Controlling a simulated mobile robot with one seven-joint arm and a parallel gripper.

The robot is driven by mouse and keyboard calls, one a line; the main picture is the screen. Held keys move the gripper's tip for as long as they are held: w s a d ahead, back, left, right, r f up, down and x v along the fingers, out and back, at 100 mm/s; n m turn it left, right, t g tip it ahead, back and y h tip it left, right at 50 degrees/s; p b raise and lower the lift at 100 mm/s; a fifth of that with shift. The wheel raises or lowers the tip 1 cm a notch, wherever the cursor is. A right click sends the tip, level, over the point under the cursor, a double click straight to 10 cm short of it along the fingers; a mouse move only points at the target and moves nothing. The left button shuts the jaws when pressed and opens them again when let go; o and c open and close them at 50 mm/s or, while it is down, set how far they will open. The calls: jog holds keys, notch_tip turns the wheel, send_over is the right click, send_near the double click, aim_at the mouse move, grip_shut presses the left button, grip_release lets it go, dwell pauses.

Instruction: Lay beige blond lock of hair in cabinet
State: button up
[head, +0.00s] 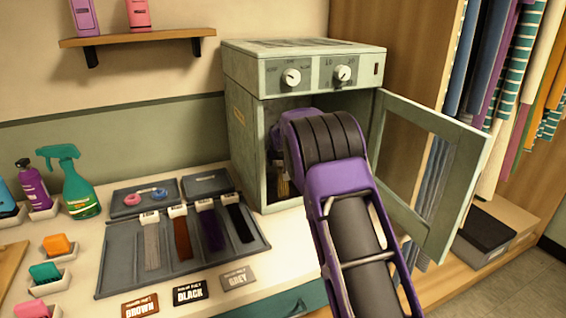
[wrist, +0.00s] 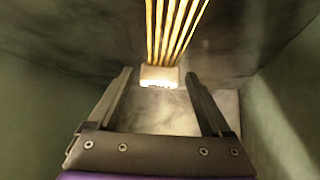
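The beige blond lock of hair (wrist: 172,35) shows in the wrist view as several golden strands running up from a pale tag (wrist: 160,77). In the head view, a small blond part of it (head: 283,187) shows inside the cabinet (head: 250,150), below my gripper. The cabinet is pale green, with its door (head: 440,165) swung open to the right. My gripper (wrist: 159,77) is inside the cabinet. Its fingers stand apart on both sides of the tag, with a narrow gap on each side. My arm hides much of the opening; whether the lock touches the cabinet floor is unclear.
Left of the cabinet, an open grey case (head: 110,280) holds several other locks. Label cards (head: 188,292) lie in front of it. Spray bottles (head: 75,185) stand at the left. The open door is close to my arm's right side.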

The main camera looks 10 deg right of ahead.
jog(key=shift+o, duration=0.3)
jog(key=shift+r, duration=0.1)
jog(key=shift+r+p, duration=0.25)
jog(key=shift+p, duration=0.05)
jog(key=v, duration=1.1)
jog(key=shift+s+r, duration=0.15)
jog(key=shift+s, duration=0.2)
